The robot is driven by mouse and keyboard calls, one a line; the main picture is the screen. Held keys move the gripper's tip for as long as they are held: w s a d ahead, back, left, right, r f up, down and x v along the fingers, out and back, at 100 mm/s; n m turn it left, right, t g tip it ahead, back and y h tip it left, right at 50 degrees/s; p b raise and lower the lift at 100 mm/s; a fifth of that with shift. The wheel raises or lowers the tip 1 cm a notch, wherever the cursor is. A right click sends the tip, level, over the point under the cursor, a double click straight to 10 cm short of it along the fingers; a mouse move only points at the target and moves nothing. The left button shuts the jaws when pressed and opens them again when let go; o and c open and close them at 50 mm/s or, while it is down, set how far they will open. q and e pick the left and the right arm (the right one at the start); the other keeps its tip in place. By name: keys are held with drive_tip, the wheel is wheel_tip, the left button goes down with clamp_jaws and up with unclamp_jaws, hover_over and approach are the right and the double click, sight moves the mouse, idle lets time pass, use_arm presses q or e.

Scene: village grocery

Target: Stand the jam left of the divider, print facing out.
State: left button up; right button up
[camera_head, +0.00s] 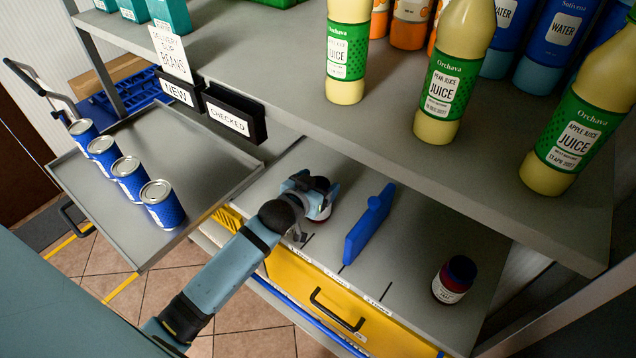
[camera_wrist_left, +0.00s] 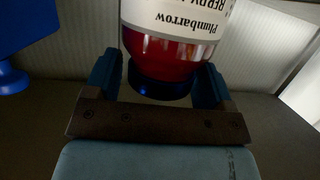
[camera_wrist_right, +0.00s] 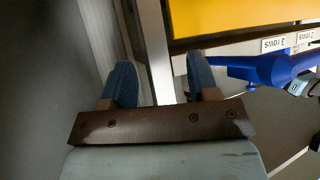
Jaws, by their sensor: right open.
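A jam jar (camera_head: 320,211) with red contents, a white label and a dark lid is left of the blue divider (camera_head: 368,225) on the lower shelf. My left gripper (camera_head: 309,190) has its fingers on both sides of it. In the left wrist view the jar (camera_wrist_left: 168,50) fills the gap between the fingers (camera_wrist_left: 162,85), lid towards the gripper and print facing the camera. Whether its base touches the shelf is hidden. A second jam jar (camera_head: 454,279) stands right of the divider. My right gripper (camera_wrist_right: 163,85) is open and empty, near a yellow panel.
An upper shelf (camera_head: 270,60) with juice and water bottles overhangs the lower shelf (camera_head: 410,250). A grey tray (camera_head: 205,165) with several blue cans (camera_head: 162,204) is at the left. A yellow drawer (camera_head: 335,308) is below. The shelf between divider and second jar is free.

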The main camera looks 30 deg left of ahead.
use_arm(q)
drive_tip(key=shift+o, duration=0.3)
drive_tip(key=shift+r, duration=0.15)
drive_tip(key=v, duration=1.2)
